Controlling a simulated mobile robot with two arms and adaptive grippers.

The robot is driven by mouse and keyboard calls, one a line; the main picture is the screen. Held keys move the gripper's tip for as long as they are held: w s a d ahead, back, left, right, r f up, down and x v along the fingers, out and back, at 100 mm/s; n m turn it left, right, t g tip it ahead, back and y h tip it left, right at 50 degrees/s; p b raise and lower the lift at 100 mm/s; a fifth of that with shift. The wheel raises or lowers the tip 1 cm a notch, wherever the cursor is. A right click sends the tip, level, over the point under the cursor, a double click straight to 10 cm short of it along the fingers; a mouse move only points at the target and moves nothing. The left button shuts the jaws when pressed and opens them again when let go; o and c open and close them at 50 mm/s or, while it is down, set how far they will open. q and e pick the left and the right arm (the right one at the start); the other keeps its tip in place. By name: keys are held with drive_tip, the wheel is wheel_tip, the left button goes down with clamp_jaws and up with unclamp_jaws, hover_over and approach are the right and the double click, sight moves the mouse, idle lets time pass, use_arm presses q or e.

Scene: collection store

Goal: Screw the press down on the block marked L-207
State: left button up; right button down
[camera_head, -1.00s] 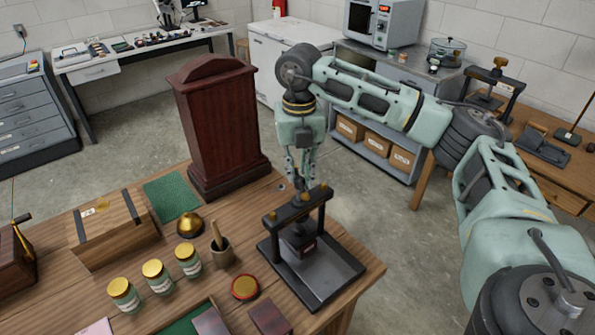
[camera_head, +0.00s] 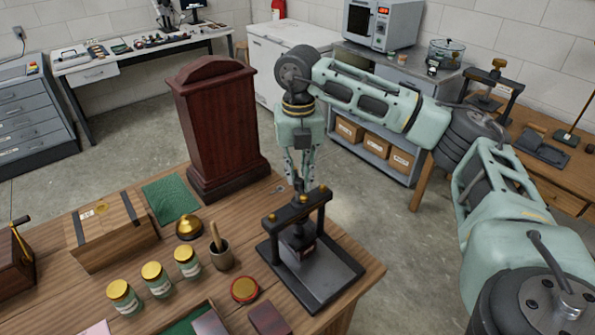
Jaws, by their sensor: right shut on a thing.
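The press (camera_head: 333,275) stands at the right end of the wooden table, with a dark frame, a crossbar with brass fittings and a flat grey base. A dark block (camera_head: 304,250) with a small reddish label sits under the crossbar; the label is too small to read. My right gripper (camera_head: 298,188) points down from above and is shut on the top of the press screw (camera_head: 301,199), just over the crossbar. The fingers partly hide the screw's handle. My left gripper is not in this view.
A dark red wooden case (camera_head: 217,130) stands behind the press. A mortar (camera_head: 221,258), a brass bell-shaped piece (camera_head: 189,227), several gold-lidded jars (camera_head: 157,279) and a round red-rimmed tin (camera_head: 245,289) stand to the left. A dark red block (camera_head: 269,319) lies at the front edge.

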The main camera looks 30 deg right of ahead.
drive_tip(key=shift+d, duration=0.1)
drive_tip(key=c, duration=2)
unclamp_jaws()
drive_tip(key=shift+o, duration=0.9)
drive_tip(key=shift+s, duration=0.2)
drive_tip(key=shift+r, duration=0.1)
drive_tip(key=shift+w+r, duration=0.15)
drive_tip(key=shift+r, duration=0.1)
wheel_tip(320, 180, up, 11)
drive_tip(key=shift+r, duration=0.2)
drive_tip(key=shift+d, duration=0.1)
